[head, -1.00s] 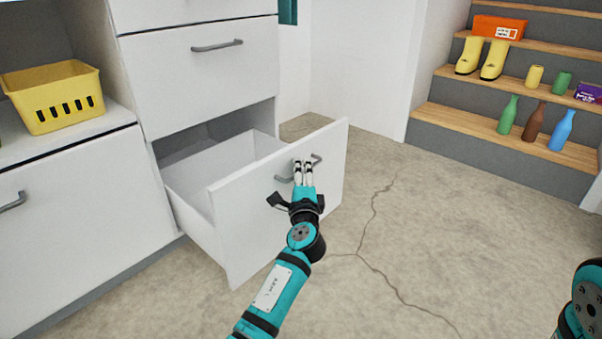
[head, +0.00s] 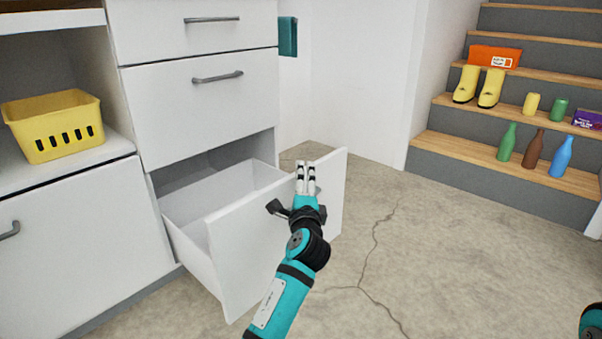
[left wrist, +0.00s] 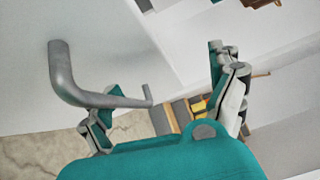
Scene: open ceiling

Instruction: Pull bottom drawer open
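The bottom drawer (head: 250,260) of the white cabinet stands well pulled out, its inside showing empty where visible. My left gripper (head: 306,176) is at the upper part of the drawer front, its fingertips near the top edge. The drawer's grey handle is hidden behind my gripper in the head view. In the left wrist view the handle (left wrist: 65,75) is at the left and crosses the left finger. My left gripper (left wrist: 168,85) is open there, fingers wide apart, and not closed on the handle. My right gripper is out of view.
Two closed drawers (head: 200,110) are above the open one. A yellow basket (head: 57,128) sits on the shelf at left. Stairs (head: 500,170) at right hold bottles, yellow boots (head: 478,86) and an orange box. The cracked floor before the drawer is clear.

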